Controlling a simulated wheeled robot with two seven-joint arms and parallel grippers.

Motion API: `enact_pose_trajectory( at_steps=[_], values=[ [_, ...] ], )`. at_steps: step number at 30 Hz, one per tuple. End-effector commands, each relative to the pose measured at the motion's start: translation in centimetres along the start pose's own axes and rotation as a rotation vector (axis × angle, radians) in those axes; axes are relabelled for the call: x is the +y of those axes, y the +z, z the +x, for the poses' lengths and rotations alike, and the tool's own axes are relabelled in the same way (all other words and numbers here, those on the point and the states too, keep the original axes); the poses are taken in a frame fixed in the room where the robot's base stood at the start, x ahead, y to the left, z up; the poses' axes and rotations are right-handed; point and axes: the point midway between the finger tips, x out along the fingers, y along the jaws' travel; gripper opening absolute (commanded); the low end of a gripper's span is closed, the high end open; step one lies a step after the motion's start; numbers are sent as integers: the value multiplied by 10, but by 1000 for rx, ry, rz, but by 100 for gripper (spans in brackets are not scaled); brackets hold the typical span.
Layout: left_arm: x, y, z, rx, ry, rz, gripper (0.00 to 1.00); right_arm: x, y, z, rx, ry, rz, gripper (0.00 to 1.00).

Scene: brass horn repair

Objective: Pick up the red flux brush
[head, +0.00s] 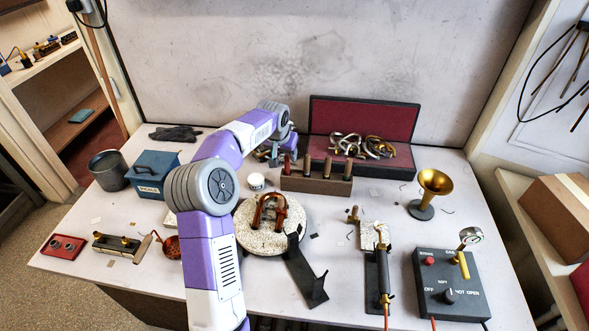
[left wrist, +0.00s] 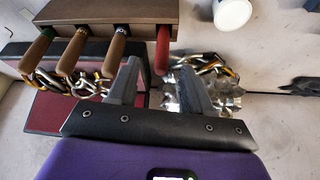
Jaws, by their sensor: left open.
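The red flux brush (head: 287,166) stands at the left end of a brown wooden rack (head: 316,184), its red handle pointing up. In the left wrist view the red handle (left wrist: 162,48) is at the right end of the row. My left gripper (head: 279,153) is open and empty behind the rack's left end. In the left wrist view its two fingers (left wrist: 159,68) appear on either side of the red handle's end, with gaps on both sides. I cannot tell how deep the handle sits between them. The brush's lower part is hidden in the rack. My right gripper is not in view.
Several brown handles (head: 327,168) stand in the same rack, right of the red one. A red-lined case (head: 362,118) with coiled metal parts lies behind it. A white jar (head: 256,181) stands left of the rack. A round pale slab (head: 250,238) lies in front.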

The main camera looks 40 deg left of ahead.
Motion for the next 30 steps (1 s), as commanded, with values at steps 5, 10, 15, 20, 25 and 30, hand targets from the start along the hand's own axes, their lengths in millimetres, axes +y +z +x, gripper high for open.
enact_pose_trajectory(
  at_steps=[5,10,15,20,25,30],
  values=[
    [0,3,13,-1,0,0,50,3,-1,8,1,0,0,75],
    [-1,3,32,-1,1,1,50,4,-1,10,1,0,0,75],
    [-4,5,56,-2,1,-1,50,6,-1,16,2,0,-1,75],
    [-5,5,77,0,1,-1,50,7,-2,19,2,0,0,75],
    [-5,4,82,1,0,0,50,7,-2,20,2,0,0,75],
    [-5,4,81,1,0,0,47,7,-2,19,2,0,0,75]
  ],
)
